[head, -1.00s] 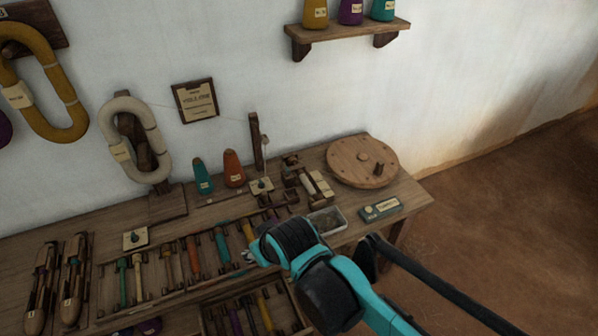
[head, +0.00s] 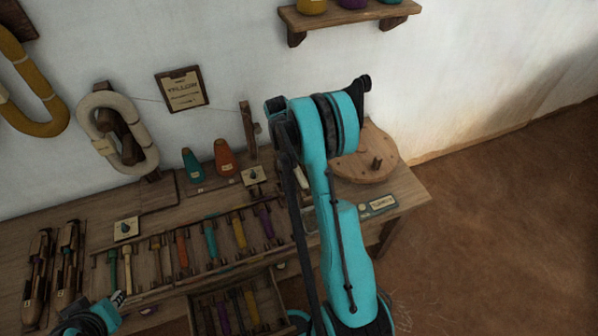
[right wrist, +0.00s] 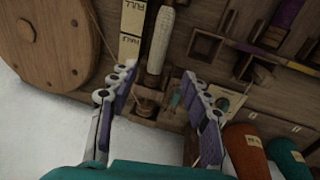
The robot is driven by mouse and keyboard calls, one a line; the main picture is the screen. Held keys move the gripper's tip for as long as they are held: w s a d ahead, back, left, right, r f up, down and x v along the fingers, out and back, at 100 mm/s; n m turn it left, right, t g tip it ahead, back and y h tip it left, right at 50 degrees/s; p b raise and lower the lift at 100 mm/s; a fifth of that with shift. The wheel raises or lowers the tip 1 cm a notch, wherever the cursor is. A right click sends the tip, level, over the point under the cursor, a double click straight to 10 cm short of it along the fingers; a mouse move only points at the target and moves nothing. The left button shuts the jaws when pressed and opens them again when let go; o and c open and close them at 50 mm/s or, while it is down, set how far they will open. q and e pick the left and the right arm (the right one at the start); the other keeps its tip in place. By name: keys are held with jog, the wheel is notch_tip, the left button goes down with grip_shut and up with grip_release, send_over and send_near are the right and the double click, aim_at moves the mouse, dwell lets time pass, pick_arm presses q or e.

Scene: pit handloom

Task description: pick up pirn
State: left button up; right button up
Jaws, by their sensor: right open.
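A pale wound pirn (right wrist: 160,42) lies on a wooden winder with a dark spindle end (right wrist: 147,103) in the right wrist view. My right gripper (right wrist: 160,92) is open and empty, its fingers on either side of that spindle end; I cannot tell if they touch it. Several coloured pirns, such as a teal one (head: 209,240) and a yellow one (head: 239,232), lie in a rack on the bench. My left gripper (head: 118,298) is at the bottom left; its jaw state is unclear.
A FULL/HALF gauge block (right wrist: 131,32) lies beside the pale pirn. A round wooden wheel (head: 365,160) is at the bench's right end. An orange cone (head: 225,158) and a teal cone (head: 193,166) stand near the wall. An open drawer (head: 276,313) holds more pirns.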

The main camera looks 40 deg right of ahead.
send_over(299, 173)
jog(key=f, duration=0.3)
jog(key=f+b, duration=0.1)
jog(key=shift+w+a+f, duration=0.1)
jog(key=shift+a+f, duration=0.1)
jog(key=shift+a, duration=0.1)
jog(key=f+b, duration=0.2)
jog(key=f, duration=0.3)
jog(key=shift+d+f+b, duration=0.25)
jog(key=shift+d+b, duration=0.05)
jog(key=shift+b, duration=0.1)
jog(key=shift+r, duration=0.15)
grip_shut()
